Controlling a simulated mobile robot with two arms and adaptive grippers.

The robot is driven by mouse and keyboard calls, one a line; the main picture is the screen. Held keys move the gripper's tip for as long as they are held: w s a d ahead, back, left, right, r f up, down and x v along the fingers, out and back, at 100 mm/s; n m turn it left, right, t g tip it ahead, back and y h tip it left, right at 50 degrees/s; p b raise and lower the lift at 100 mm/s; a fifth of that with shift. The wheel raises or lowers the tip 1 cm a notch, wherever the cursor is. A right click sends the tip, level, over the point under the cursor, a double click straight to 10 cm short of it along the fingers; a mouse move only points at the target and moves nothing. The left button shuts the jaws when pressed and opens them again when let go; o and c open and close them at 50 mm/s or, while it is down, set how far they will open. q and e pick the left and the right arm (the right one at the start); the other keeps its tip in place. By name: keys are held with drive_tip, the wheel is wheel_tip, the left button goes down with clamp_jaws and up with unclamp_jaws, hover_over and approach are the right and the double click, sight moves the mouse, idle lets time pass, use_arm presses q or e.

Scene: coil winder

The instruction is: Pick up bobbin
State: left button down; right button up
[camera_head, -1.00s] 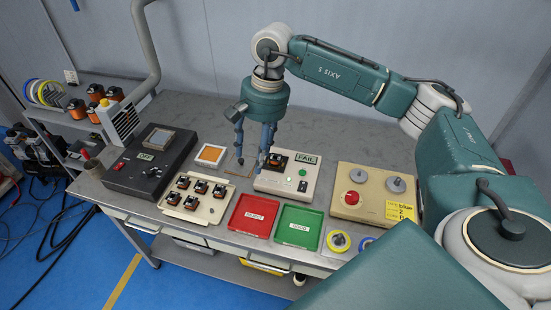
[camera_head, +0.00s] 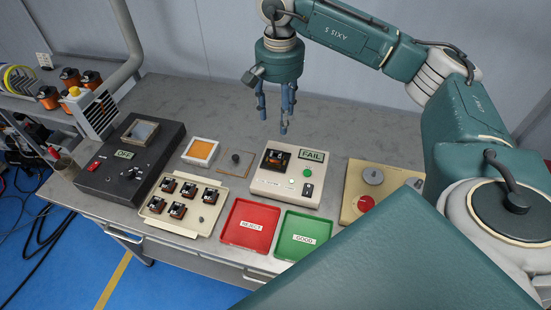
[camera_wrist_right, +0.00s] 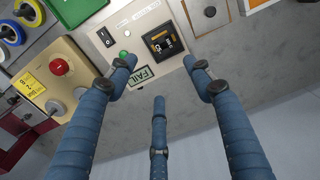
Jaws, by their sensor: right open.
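Several dark and copper bobbins sit on a cream tray (camera_head: 205,228); one of them is this bobbin (camera_head: 178,210). Another bobbin (camera_head: 276,161) sits in the socket of the cream tester (camera_head: 262,187), whose display reads FAIL. This bobbin also shows in the right wrist view (camera_wrist_right: 163,42). My right gripper (camera_head: 275,122) is open and empty, raised above and behind the tester. Its three blue fingers (camera_wrist_right: 160,75) are spread apart in the right wrist view, with nothing between them. My left gripper is not in view.
A red REJECT tray (camera_head: 249,242) and a green GOOD tray (camera_head: 300,253) lie at the front. A black box (camera_head: 105,178) marked OFF stands left, a beige box (camera_head: 352,200) right. An orange pad (camera_head: 201,151) lies behind the bobbin tray. The back table strip is clear.

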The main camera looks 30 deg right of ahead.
drive_tip(key=b, duration=0.3)
hover_over(276, 151)
drive_tip(key=s, duration=0.2)
wheel_tip(276, 151, down, 4)
drive_tip(key=f+b, duration=0.1)
drive_tip(key=f, duration=0.1)
drive_tip(key=f+b, duration=0.1)
drive_tip(key=f, duration=0.1)
drive_tip(key=f+b, duration=0.1)
drive_tip(key=shift+w+a+f+b, duration=0.1)
drive_tip(key=shift+w+f+b, duration=0.2)
drive_tip(key=shift+f, duration=0.1)
drive_tip(key=f+b, duration=0.2)
drive_tip(key=f, duration=0.1)
drive_tip(key=f+b, duration=0.1)
drive_tip(key=f, duration=0.1)
drive_tip(key=shift+w+a+f, duration=0.15)
drive_tip(key=shift+w, duration=0.15)
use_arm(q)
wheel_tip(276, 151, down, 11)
use_arm(e)
drive_tip(key=c, duration=1.2)
drive_tip(key=o, duration=1.2)
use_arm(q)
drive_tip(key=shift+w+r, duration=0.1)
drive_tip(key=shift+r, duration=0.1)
use_arm(e)
drive_tip(key=shift+r, duration=0.25)
